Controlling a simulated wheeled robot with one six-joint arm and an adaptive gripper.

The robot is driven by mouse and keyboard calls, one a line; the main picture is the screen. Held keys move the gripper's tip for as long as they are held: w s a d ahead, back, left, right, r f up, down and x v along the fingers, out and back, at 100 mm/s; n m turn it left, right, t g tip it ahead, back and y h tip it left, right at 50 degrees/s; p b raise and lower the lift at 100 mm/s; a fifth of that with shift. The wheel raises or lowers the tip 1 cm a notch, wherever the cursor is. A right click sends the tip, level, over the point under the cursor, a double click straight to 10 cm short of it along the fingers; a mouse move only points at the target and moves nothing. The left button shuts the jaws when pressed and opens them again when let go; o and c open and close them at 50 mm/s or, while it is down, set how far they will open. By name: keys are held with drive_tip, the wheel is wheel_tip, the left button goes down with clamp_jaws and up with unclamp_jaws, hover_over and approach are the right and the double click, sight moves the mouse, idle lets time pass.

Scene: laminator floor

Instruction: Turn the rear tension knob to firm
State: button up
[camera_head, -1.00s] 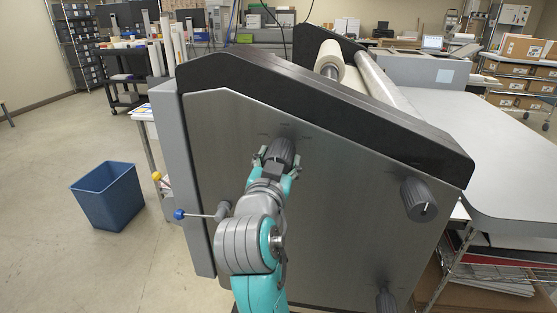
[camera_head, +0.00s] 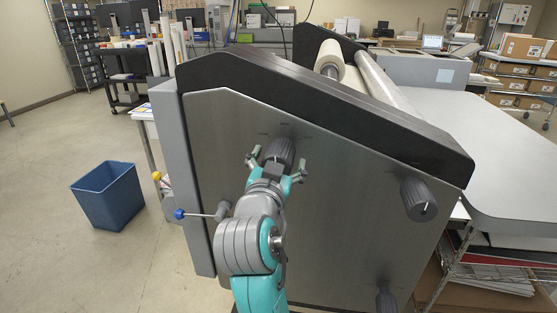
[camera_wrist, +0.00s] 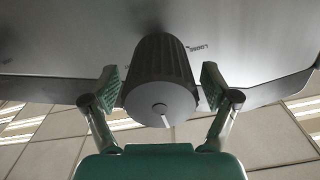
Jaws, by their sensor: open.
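A dark ribbed knob (camera_head: 281,150) sits high on the grey side panel (camera_head: 340,215) of the laminator. In the wrist view the knob (camera_wrist: 160,82) is seen end-on, with a white pointer line at the lower part of its face, pointing down and slightly right. A "LOOSE" mark (camera_wrist: 199,47) shows on the panel to its right. My gripper (camera_head: 277,161) is open around the knob, one finger on each side. In the wrist view both fingers of my gripper (camera_wrist: 161,88) stand apart from the knob, with gaps on both sides.
Another ribbed knob (camera_head: 418,199) is on the panel's right side and one more (camera_head: 386,299) is low down. A blue bin (camera_head: 108,197) stands on open floor at left.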

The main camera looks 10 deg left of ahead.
drive_tip(key=s, duration=1.1)
drive_tip(key=shift+s+a, duration=0.2)
drive_tip(key=shift+s, duration=0.2)
